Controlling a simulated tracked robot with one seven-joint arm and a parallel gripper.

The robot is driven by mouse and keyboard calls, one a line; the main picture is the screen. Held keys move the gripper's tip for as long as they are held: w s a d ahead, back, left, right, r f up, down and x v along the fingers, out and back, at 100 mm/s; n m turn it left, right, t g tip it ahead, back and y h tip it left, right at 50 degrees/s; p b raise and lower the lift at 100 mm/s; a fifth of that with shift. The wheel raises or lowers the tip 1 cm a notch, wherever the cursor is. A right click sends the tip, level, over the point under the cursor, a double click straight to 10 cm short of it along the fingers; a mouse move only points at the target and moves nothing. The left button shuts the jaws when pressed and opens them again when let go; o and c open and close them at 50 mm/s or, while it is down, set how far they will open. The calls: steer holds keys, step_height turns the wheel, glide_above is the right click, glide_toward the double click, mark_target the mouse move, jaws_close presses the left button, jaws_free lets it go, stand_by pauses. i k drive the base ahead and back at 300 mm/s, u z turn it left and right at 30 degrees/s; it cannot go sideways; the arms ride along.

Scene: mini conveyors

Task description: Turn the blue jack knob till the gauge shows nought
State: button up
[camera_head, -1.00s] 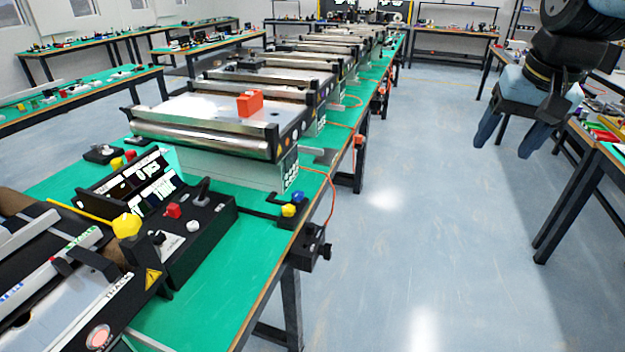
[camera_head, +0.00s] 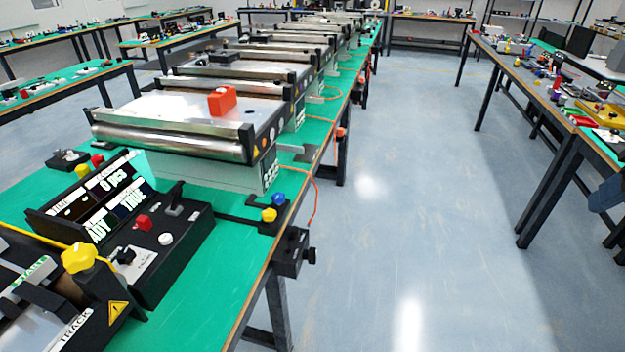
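A small blue knob (camera_head: 278,198) sits at the right edge of the green bench, beside a yellow knob (camera_head: 269,215), on a dark bracket below the near conveyor. I cannot tell which display, if any, is the jack's gauge.
An orange-red block (camera_head: 222,100) rests on the near conveyor (camera_head: 175,140). A black box with a side knob (camera_head: 291,251) juts from the bench edge, and an orange cable (camera_head: 316,200) hangs near it. Open floor (camera_head: 400,230) lies between this bench and the cluttered right bench (camera_head: 560,125).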

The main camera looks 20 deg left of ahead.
mark_target(279, 198)
steer(key=z, duration=0.05)
steer(key=k, duration=0.95)
steer(key=u, duration=0.45)
steer(key=i, duration=1)
